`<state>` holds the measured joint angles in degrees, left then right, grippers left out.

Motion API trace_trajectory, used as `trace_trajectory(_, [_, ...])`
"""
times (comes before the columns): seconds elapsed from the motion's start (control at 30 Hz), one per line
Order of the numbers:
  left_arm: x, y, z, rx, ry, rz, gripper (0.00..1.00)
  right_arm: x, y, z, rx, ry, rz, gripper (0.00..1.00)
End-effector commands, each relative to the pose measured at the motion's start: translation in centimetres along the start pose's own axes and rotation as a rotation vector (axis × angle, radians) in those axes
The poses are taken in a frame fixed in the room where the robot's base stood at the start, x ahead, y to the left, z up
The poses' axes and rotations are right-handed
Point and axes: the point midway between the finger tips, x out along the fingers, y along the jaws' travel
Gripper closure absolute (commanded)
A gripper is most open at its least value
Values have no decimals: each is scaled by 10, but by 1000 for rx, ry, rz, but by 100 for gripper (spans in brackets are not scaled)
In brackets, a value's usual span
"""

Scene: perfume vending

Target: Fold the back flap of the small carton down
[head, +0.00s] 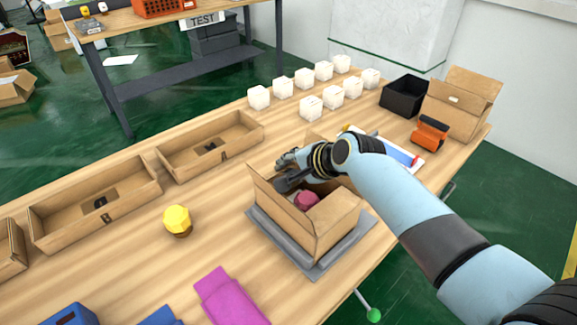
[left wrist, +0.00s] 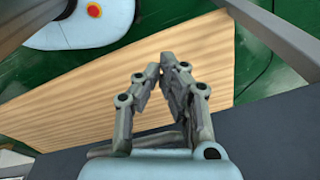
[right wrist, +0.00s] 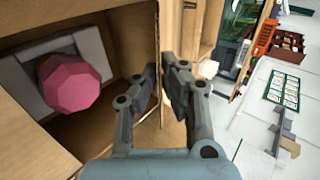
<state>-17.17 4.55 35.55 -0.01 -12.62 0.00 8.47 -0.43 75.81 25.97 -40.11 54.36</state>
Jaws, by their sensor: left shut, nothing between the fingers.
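The small carton (head: 314,225) stands with its top open on a grey tray (head: 316,272). A pink faceted piece (head: 306,201) sits inside it and shows large in the right wrist view (right wrist: 75,84). My right gripper (head: 284,182) is at the carton's top, over its far left part. In the right wrist view its fingers (right wrist: 163,74) are close together beside an upright cardboard panel (right wrist: 157,25); I cannot tell whether they grip it. My arm hides much of the carton's back. My left gripper (left wrist: 160,72) is shut and empty, above the bare table.
Several white boxes (head: 310,108), a black bin (head: 404,96) and another open carton (head: 456,112) stand at the back. A yellow-capped bottle (head: 177,221) and a magenta cloth (head: 230,297) are nearer.

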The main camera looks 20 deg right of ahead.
Motion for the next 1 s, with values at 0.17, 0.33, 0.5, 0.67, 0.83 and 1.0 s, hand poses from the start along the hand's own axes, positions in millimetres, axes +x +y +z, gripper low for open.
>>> trace_trajectory(0.17, [0, 0, 0, 0, 0, 0, 100, 0, 0, 0, 0, 0, 0, 76])
trace_trajectory(0.33, [0, 0, 0, 0, -1, 0, 100, 0, 0, 0, 0, 0, 0, 74])
trace_trajectory(0.5, [0, -2, 2, 1, -2, -3, 100, -3, 0, 0, -1, 1, -1, 74])
trace_trajectory(0.67, [0, -2, 1, 0, -2, -2, 100, -22, 0, -1, -2, 2, -1, 74])
trace_trajectory(0.83, [0, -1, 1, 0, -1, -1, 100, -58, 1, -1, -4, 2, 0, 74])
trace_trajectory(1.0, [0, -1, 1, 0, -1, -1, 100, -93, 0, 0, -3, 1, 1, 74])
